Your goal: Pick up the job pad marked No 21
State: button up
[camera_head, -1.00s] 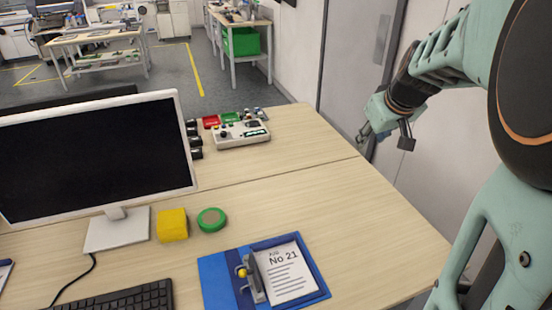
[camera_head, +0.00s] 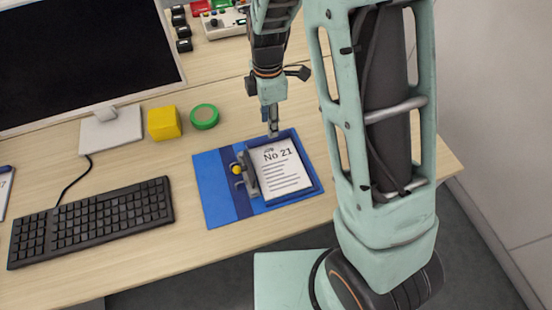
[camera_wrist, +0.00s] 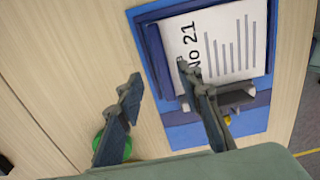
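The job pad marked No 21 (camera_head: 283,170) is white paper under a metal clip with a yellow knob, on a blue board lying flat on the desk. It also shows in the wrist view (camera_wrist: 235,50), its number sideways. My gripper (camera_head: 271,128) is above the pad's far edge, fingers pointing down. In the wrist view my gripper (camera_wrist: 157,78) has its two fingers apart with nothing between them. One finger overlaps the pad's edge in that view and the other is over bare desk. I cannot tell the exact height above the pad.
A green tape roll (camera_head: 204,116) and a yellow block (camera_head: 164,123) stand left of my gripper. A keyboard (camera_head: 92,220) and a monitor (camera_head: 75,55) are further left. A control box (camera_head: 222,22) sits at the back. The desk right of the pad is partly hidden by my arm.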

jog(key=f, duration=0.5)
jog(key=shift+s+a+f, duration=0.2)
jog(key=shift+f, duration=0.1)
jog(key=shift+c, duration=0.2)
grip_shut()
